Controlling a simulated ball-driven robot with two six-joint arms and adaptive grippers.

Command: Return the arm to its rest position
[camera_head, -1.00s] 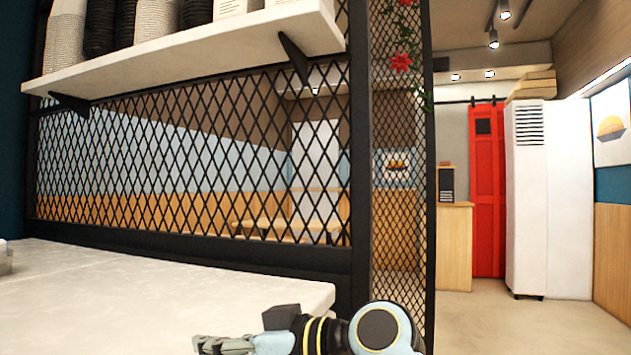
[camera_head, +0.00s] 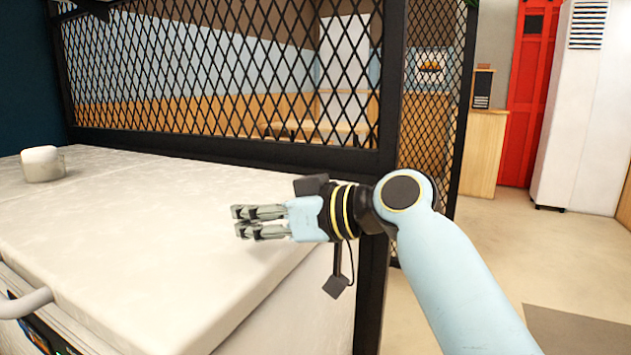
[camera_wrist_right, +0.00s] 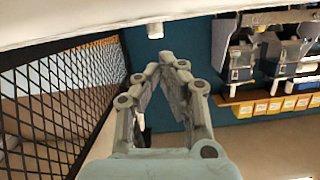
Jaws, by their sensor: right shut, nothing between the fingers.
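My right arm (camera_head: 455,275) comes in from the lower right of the head view, light blue with a black and yellow wrist. Its gripper (camera_head: 238,222) points left over the right end of the white counter (camera_head: 120,230) and holds nothing. In the right wrist view the gripper (camera_wrist_right: 170,62) fingers meet at their tips, with nothing between them. My left gripper is not in view.
A small white container (camera_head: 42,165) stands at the counter's back left. A black mesh partition (camera_head: 240,155) runs behind the counter. Beyond it to the right are a red door (camera_head: 528,100), a white cabinet (camera_head: 580,120) and open floor. Dispensers (camera_wrist_right: 240,60) hang on a wall in the wrist view.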

